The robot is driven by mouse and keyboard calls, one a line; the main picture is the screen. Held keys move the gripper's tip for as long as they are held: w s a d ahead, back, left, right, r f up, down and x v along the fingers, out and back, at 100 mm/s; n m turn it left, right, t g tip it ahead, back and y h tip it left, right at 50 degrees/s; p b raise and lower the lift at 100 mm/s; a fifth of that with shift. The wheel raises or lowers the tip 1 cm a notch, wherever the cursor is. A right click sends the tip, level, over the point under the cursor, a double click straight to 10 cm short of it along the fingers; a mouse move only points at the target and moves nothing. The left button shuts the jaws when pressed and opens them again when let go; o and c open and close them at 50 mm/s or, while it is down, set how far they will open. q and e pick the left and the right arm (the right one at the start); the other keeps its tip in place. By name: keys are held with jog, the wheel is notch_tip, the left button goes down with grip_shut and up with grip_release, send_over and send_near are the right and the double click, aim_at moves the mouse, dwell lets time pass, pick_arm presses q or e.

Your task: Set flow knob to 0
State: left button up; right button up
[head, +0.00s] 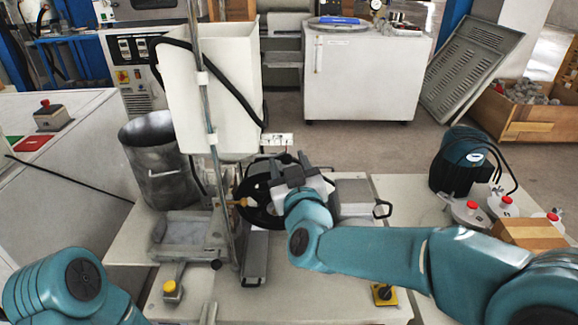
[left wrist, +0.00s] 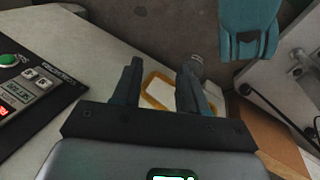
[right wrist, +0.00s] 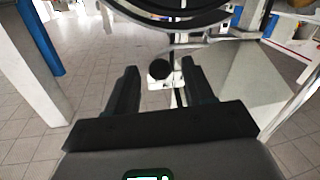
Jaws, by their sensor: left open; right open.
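A round black knob (right wrist: 159,69) shows in the right wrist view, between and beyond the fingertips of my right gripper (right wrist: 160,72). It looks like the flow knob, but I see no scale or number on it. White and metal fittings lie behind it. In the head view my right gripper (head: 284,177) is in front of a black ring-shaped part (head: 256,197) beside a metal pole, and it hides the knob there. The right gripper is open, with no contact visible. My left gripper (left wrist: 160,72) is open and empty in the left wrist view.
A white tank (head: 212,95) and metal bucket (head: 160,165) stand left of the ring. A dark motor (head: 460,165) and red-capped parts (head: 472,207) stand at right. A control panel (left wrist: 32,88) is left of my left gripper. The front middle bench is fairly clear.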

jog(key=shift+c, duration=0.3)
grip_shut()
jog(key=a+p, duration=0.1)
jog(key=a, duration=0.3)
jog(key=shift+p, duration=0.35)
jog(key=shift+o, duration=0.3)
grip_release()
jog(key=shift+a, duration=0.1)
pick_arm(q)
jog(key=shift+s+d+r, duration=0.1)
jog(key=shift+s+r, duration=0.5)
jog(key=shift+r, duration=0.25)
